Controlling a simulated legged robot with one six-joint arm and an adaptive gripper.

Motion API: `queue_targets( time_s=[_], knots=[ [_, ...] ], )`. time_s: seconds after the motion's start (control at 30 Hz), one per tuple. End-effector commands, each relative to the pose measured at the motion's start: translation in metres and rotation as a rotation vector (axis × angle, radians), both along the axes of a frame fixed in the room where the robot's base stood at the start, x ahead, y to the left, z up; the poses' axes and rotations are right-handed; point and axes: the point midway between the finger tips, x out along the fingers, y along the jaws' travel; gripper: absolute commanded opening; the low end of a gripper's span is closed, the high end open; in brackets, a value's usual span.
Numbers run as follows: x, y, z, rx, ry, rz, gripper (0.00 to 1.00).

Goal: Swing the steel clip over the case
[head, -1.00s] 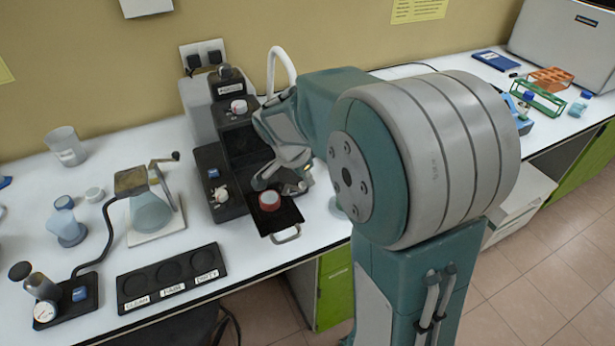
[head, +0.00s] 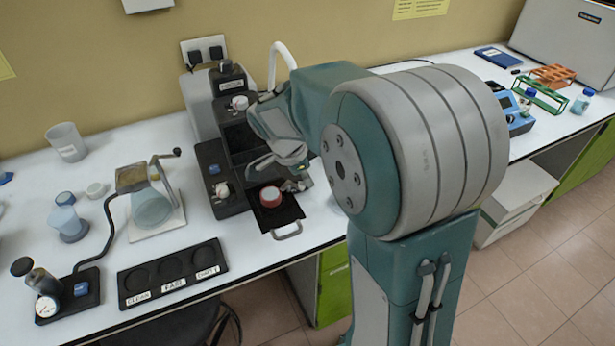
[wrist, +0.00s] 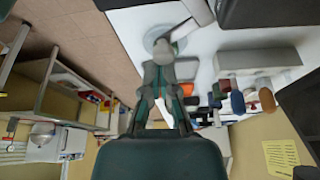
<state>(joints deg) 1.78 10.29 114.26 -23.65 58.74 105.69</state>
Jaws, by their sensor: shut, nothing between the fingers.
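A small round red case (head: 270,196) with a pale top sits on the black pulled-out tray (head: 288,212) of the black bench unit. Small metallic parts (head: 293,185) lie just right of and behind the case; the steel clip may be among them, but it is too small and partly covered to tell. My gripper (head: 256,168) hangs above and behind the case, apart from it, shut and empty. In the wrist view its jaws (wrist: 165,72) are together with nothing between them; neither case nor clip can be made out there.
A white knob (head: 240,103) tops the rear block of the unit, and a white curved pipe (head: 284,60) rises behind my gripper. Clear white bench shows between flask and unit.

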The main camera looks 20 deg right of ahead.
Motion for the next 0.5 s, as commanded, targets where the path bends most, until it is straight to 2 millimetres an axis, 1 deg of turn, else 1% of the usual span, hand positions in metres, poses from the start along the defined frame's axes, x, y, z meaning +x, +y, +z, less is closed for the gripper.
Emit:
queue_targets(
  time_s=[0.5],
  knots=[
    [-0.0047,0.0071,-0.0001,0.001,0.0,-0.166,0.0]
  ],
)
